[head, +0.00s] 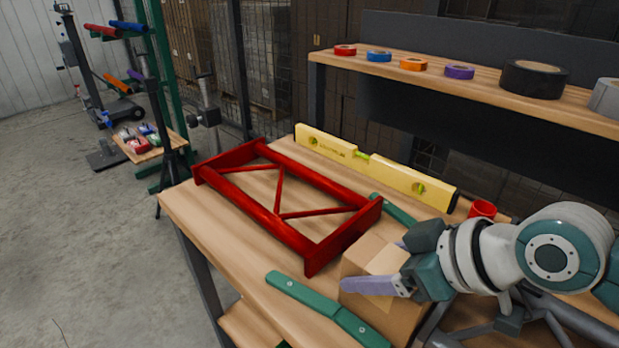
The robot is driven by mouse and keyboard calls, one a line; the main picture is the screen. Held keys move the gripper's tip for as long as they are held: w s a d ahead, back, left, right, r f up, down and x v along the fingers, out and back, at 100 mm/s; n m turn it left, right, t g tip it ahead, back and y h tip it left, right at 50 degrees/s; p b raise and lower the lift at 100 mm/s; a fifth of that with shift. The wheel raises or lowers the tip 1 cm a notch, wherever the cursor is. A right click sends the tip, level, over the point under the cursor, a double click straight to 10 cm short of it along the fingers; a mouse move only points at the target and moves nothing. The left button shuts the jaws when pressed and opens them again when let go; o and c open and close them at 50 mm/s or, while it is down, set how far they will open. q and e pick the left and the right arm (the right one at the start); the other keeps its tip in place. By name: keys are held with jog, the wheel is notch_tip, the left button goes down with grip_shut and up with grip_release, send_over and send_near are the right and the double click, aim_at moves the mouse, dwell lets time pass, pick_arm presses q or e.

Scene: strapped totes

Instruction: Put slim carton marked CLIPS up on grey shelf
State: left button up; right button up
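A plain brown cardboard box (372,256) sits at the front right of the wooden workbench. No CLIPS marking can be read on the side I see, so I cannot tell if it is the slim carton. My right gripper (388,266) comes in from the right at this box, with its pale purple fingers apart. One finger lies across the box's near side and the other shows behind its top. Whether they press on the box I cannot tell. My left gripper is not in view. I cannot make out a grey shelf for certain; a raised wooden shelf (480,85) runs along the back.
A red metal frame (265,208) covers the bench's (190,207) middle. A yellow level (375,168) lies behind it. Green strips (325,308) lie near the box. A red cup (482,209) stands behind my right arm. Several tape rolls (459,72) line the raised shelf.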

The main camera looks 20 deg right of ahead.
grip_shut()
dwell(0.4)
